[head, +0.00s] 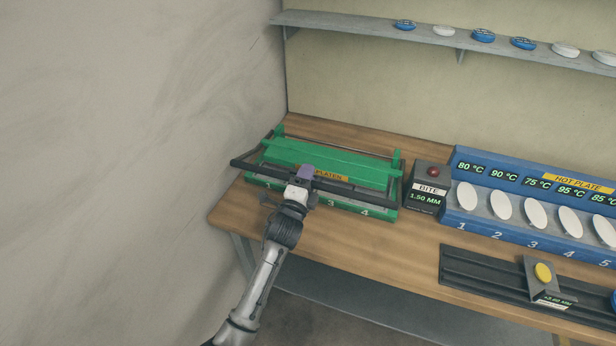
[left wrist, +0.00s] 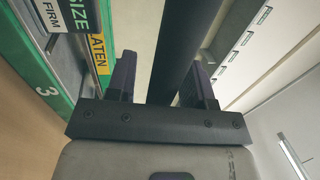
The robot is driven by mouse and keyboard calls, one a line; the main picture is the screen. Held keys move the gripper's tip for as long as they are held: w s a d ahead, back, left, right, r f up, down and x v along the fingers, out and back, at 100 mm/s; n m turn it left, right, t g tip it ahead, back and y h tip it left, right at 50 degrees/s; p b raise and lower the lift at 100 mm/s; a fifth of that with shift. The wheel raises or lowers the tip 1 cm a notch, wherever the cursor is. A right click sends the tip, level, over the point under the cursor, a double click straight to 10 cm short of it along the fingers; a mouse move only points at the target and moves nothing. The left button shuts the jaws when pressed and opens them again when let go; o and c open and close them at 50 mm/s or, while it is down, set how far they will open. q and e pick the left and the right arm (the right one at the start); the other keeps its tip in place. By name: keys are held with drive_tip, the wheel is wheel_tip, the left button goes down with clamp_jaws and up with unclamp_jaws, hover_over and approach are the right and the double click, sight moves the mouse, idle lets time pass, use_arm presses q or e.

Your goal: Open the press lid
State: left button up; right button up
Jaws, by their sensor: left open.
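The green press (head: 330,156) stands at the back left of the wooden table with its green lid lying flat and low. A dark bar (head: 355,187) runs along the lid's front side. My left gripper (head: 305,172) is at this bar, near its middle, and hides part of the lid's yellow label. In the left wrist view the dark bar (left wrist: 178,45) passes between the two spread fingers of the left gripper (left wrist: 165,78). A gap shows between the bar and the left finger; contact at the right finger is unclear. My right gripper is not in view.
A black box with a red button (head: 432,172) stands just right of the press. A blue hot plate (head: 500,225) with several white insoles is further right. A dark rail (head: 480,275) lies along the table's front. A shelf (head: 370,28) hangs above; a wall is close on the left.

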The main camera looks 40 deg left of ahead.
use_arm(q)
drive_tip(key=shift+w+a, duration=0.1)
drive_tip(key=shift+w, duration=0.1)
clamp_jaws()
idle(0.5)
